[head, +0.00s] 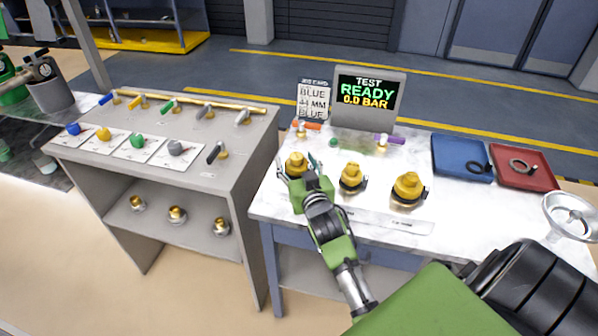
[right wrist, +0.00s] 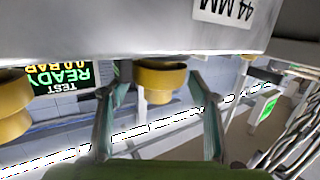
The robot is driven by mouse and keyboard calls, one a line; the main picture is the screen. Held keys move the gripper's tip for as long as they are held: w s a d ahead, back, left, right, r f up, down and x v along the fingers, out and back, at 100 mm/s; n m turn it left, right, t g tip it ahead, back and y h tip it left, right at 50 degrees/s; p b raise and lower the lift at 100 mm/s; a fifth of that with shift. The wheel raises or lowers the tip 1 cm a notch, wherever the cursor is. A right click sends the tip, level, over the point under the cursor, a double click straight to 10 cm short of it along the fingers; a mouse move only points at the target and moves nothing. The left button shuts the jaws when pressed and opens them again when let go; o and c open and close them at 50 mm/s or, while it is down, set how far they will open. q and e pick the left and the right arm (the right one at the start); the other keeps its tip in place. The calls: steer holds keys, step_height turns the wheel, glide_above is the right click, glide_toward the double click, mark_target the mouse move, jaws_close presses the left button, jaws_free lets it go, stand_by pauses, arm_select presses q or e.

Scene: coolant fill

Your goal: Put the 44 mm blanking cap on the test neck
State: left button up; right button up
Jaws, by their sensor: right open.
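Three yellow caps stand in a row on the white bench: the left one (head: 296,163), the middle one (head: 351,177) and the right one (head: 408,188). My right gripper (head: 297,168) is open, its fingers on either side of the left cap. In the right wrist view, this yellow cap (right wrist: 160,78) sits between the spread fingers (right wrist: 160,92), with a gap showing on each side. An upside-down "44 MM" label (right wrist: 222,10) is near it. I cannot make out which part is the test neck. My left gripper is out of view.
The test display (head: 367,91) reads READY, 0.0 BAR, beside a job card (head: 314,101) reading BLUE, 44 MM, BLUE. Orange (head: 306,126) and purple (head: 388,139) handles stand behind the caps. Blue (head: 450,145) and red (head: 545,180) trays, each with a ring, and a funnel (head: 570,215) are at right.

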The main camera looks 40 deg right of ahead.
steer(key=v, duration=1.1)
steer(key=shift+s+a, duration=0.15)
steer(key=shift+s, duration=0.15)
steer(key=shift+r, duration=0.1)
